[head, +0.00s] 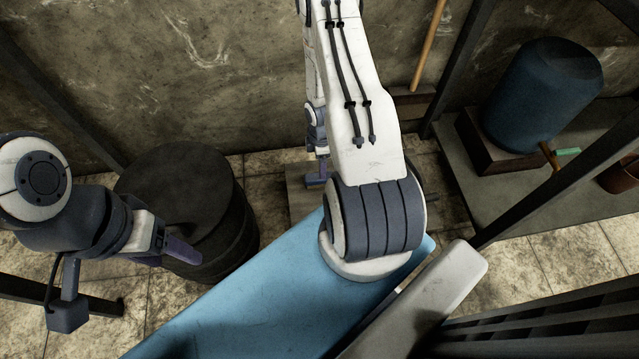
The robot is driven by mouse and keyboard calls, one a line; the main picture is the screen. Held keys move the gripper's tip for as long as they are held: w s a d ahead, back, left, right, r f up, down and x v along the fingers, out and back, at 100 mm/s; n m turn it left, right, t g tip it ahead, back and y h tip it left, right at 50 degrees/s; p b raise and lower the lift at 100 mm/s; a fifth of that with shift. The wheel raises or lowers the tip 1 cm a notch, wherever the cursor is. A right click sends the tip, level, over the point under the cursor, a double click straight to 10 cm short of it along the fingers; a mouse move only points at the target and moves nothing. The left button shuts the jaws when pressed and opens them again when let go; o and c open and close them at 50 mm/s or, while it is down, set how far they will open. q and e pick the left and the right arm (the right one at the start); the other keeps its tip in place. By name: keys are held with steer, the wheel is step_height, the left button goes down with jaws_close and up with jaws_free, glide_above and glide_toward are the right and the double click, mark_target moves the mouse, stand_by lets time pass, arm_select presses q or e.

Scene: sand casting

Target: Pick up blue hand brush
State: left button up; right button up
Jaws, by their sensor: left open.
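I cannot make out a blue hand brush for certain. A small item with a teal end (568,151) and a brown handle lies at the right, beside the blue drum, too small to name. My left gripper (185,252) is at the left, open and empty, in front of the dark barrel's side; one finger shows clearly and the other is mostly hidden. My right arm fills the upper middle. A small dark blue part behind it, perhaps my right gripper (317,176), is mostly hidden, and its fingers cannot be made out.
A dark barrel (182,190) stands close to my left gripper. A grey shelf (510,205) with dark posts holds a blue drum (542,97) on a wooden block. A brown pot (622,176) is at the right edge. A wooden pole (428,45) leans at the wall.

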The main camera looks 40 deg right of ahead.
mark_target(319, 180)
steer(key=f+b, duration=0.7)
steer(key=f, duration=0.1)
steer(key=shift+a+b, duration=0.3)
steer(key=shift+r, duration=0.1)
jaws_close()
